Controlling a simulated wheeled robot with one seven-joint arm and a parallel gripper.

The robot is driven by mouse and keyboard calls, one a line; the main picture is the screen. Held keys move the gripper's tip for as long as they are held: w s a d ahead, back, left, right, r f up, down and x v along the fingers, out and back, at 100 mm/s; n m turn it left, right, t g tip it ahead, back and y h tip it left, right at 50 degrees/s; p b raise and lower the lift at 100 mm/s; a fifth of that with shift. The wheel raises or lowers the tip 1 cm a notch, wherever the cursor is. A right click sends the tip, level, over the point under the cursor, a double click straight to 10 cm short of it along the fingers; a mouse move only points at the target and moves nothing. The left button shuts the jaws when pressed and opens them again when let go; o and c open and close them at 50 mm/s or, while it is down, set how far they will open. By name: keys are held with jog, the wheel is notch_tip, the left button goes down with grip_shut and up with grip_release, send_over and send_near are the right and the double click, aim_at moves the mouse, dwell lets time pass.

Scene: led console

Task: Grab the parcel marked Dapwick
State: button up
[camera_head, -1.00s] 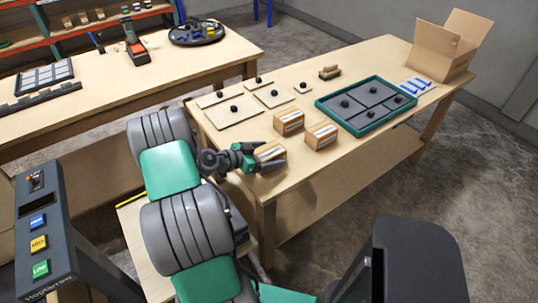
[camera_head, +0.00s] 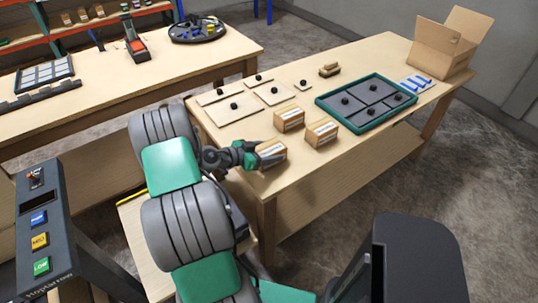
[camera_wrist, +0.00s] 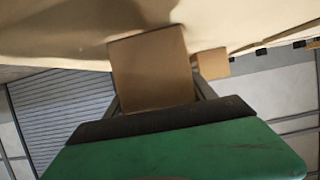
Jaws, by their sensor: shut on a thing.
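Three small cardboard parcels with pale labels are on the right-hand table. My gripper (camera_head: 262,156) is shut on the nearest parcel (camera_head: 273,152), at the table's near left edge. In the wrist view this held parcel (camera_wrist: 150,68) sits between the two fingers, its plain brown side facing the camera. A second parcel (camera_head: 289,119) stands behind it, and a third parcel (camera_head: 321,134) stands to its right. The label writing is too small to read, so I cannot tell which is marked Dapwick. I cannot tell whether the held parcel touches the tabletop.
A green-rimmed tray (camera_head: 337,119) with dark panels and black knobs lies right of the parcels. Thin wooden panels with knobs (camera_head: 236,108) lie behind them. An open cardboard box (camera_head: 441,50) stands at the far right end. A button console (camera_head: 45,238) stands at lower left.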

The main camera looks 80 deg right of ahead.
grip_shut()
jog(key=shift+r, duration=0.1)
